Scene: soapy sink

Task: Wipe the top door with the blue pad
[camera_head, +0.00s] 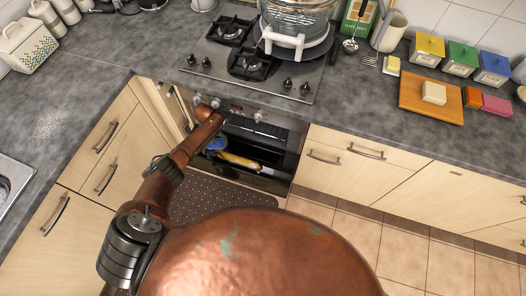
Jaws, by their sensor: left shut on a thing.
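My left arm reaches from the lower left to the stove front. My left gripper (208,143) is small and mostly hidden behind my own wrist. It is shut on the blue pad (218,143), of which only a small blue patch shows. The pad is in front of the left part of the dark oven front (278,133), below the control knobs; I cannot tell whether it touches. Which door is the top door is not clear from this view. My right gripper is not in view.
A yellow item (239,160) shows at the oven, below the pad. A dark dotted mat (225,194) lies on the floor. Above are the hob (213,57) and a glass pot (297,17). Drawers flank the oven; tiled floor (415,262) is clear at right.

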